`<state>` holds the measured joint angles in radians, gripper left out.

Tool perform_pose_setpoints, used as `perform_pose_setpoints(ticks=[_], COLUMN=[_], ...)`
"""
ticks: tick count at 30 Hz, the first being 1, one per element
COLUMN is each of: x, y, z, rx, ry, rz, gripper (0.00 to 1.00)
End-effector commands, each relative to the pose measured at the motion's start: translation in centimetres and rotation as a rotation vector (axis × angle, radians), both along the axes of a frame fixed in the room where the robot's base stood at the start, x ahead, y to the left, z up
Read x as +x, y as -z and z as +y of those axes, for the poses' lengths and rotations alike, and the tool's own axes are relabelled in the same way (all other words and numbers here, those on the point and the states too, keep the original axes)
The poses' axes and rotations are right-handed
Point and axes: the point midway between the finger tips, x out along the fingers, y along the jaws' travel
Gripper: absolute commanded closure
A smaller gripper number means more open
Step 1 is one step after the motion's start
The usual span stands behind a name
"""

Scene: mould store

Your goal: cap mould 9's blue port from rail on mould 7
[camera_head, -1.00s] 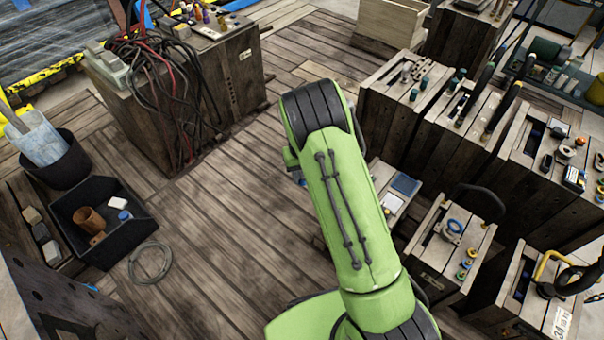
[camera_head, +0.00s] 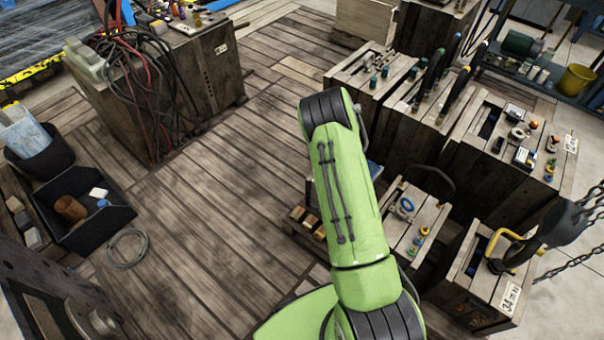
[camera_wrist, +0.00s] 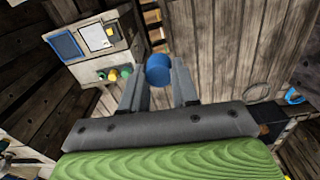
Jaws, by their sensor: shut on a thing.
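My gripper (camera_wrist: 157,88) is shut on a blue cap (camera_wrist: 158,68), held between the fingertips in the wrist view. In the head view my green arm hides the gripper and cap. A small wooden mould (camera_head: 396,238) right of my arm carries a blue ring (camera_head: 404,206) and yellow and green caps (camera_head: 420,238). I cannot read numbers 7 or 9.
A mould marked 34 (camera_head: 473,290) with a yellow handle stands at lower right, near hanging chains (camera_head: 575,255). Larger moulds (camera_head: 500,165) stand behind. A black bin (camera_head: 80,225) and a cable-draped crate (camera_head: 205,80) stand left. The plank floor (camera_head: 220,190) between is open.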

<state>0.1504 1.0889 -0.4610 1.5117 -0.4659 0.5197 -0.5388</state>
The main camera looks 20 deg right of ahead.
Motion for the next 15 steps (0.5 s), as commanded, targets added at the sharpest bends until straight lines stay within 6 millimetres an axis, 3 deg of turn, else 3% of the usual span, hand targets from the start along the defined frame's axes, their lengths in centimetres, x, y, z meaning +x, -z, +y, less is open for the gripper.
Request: perform_pose_setpoints(ticks=[1,6,11,15], x=[-1.0,-5.1,-10.4,-15.9], y=[0.7,3.4,5.9,8.0], z=[-2.4,-9.8,-16.0,-20.3], rx=[-0.003,-0.01,-0.012,-0.009], ry=[-0.039,-0.255,-0.471,-0.665], rz=[0.006,0.01,0.016,0.02], gripper=[0.99,0.99,0.99,0.99])
